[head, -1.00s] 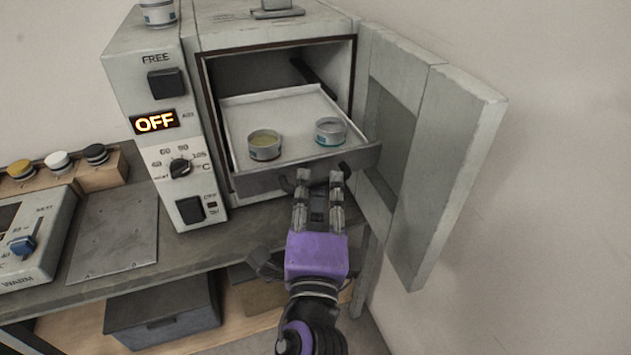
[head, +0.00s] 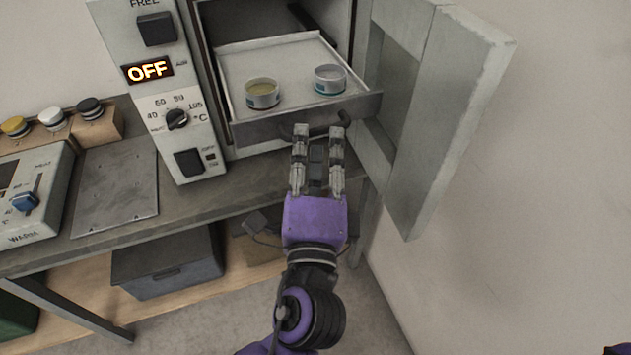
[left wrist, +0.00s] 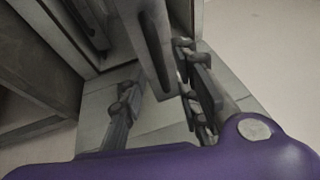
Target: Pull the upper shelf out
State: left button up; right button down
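A pale shelf tray (head: 290,60) with a grey front panel (head: 265,129) sticks partly out of the open oven. Two small round tins stand on it, one with yellowish contents (head: 262,94) and one with pale contents (head: 330,79). A dark bar handle (head: 320,126) is on the front panel; it also shows in the left wrist view (left wrist: 156,45). My left gripper (head: 319,130) is at the handle with its two fingers apart. I cannot tell whether they touch it. My right gripper is not in view.
The oven door (head: 440,120) stands open to the right, near the wall. The control panel reads OFF (head: 147,71). A grey bin (head: 167,260) is below the bench.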

pick_arm(q)
jog(key=v, duration=0.9)
jog(key=shift+s, duration=0.25)
